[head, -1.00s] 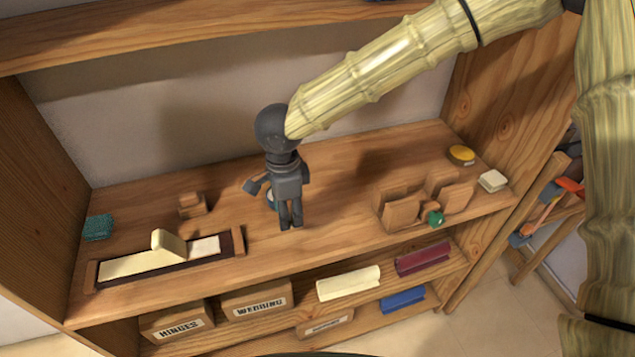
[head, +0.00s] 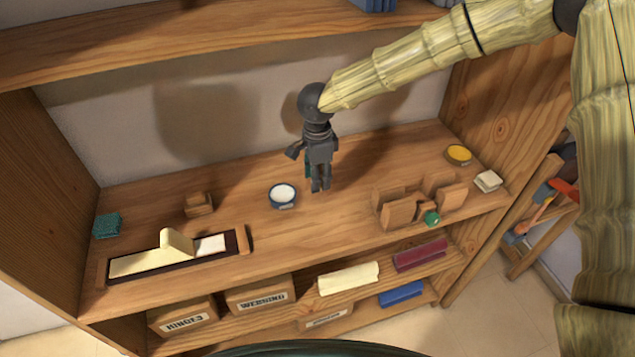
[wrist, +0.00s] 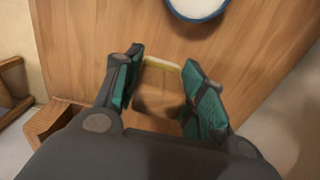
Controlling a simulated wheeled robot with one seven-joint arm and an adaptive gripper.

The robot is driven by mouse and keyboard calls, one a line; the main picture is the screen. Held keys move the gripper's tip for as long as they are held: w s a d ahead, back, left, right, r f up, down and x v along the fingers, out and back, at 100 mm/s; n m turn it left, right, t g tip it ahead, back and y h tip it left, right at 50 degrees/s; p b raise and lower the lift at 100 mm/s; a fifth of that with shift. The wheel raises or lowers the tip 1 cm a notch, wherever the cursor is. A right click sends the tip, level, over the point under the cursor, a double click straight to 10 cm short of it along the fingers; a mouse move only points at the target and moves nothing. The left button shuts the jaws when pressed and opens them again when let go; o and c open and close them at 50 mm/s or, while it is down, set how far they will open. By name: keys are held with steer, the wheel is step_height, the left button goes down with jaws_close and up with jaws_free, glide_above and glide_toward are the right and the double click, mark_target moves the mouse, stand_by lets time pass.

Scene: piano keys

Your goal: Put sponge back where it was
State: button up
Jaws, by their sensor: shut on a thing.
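My gripper (head: 320,188) hangs pointing down above the middle shelf, right of the blue bowl. In the wrist view its two teal-padded fingers (wrist: 163,88) are apart, with a thing between them. This looks like the sponge (wrist: 160,65), showing a pale yellow edge and a brownish face. In the head view the fingers hide it. The blue bowl (head: 283,195) with a white inside stands on the shelf. Its rim also shows at the top of the wrist view (wrist: 198,12).
A wooden organizer (head: 398,212) with a green item stands to the right. Behind it are a yellow-topped round tin (head: 459,154) and a cream block (head: 487,181). At left are a teal block (head: 107,225), a small wooden block (head: 199,204) and a dark tray (head: 232,243). Side walls enclose the shelf (head: 240,195).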

steer(key=shift+w+f+p, duration=0.1)
steer(key=shift+f+p, duration=0.45)
steer(key=shift+f, duration=1.2)
steer(key=shift+f, duration=0.15)
steer(key=o, duration=1.1)
steer(key=shift+c, duration=0.2)
steer(key=shift+r+b, duration=0.9)
steer(key=shift+r, duration=3)
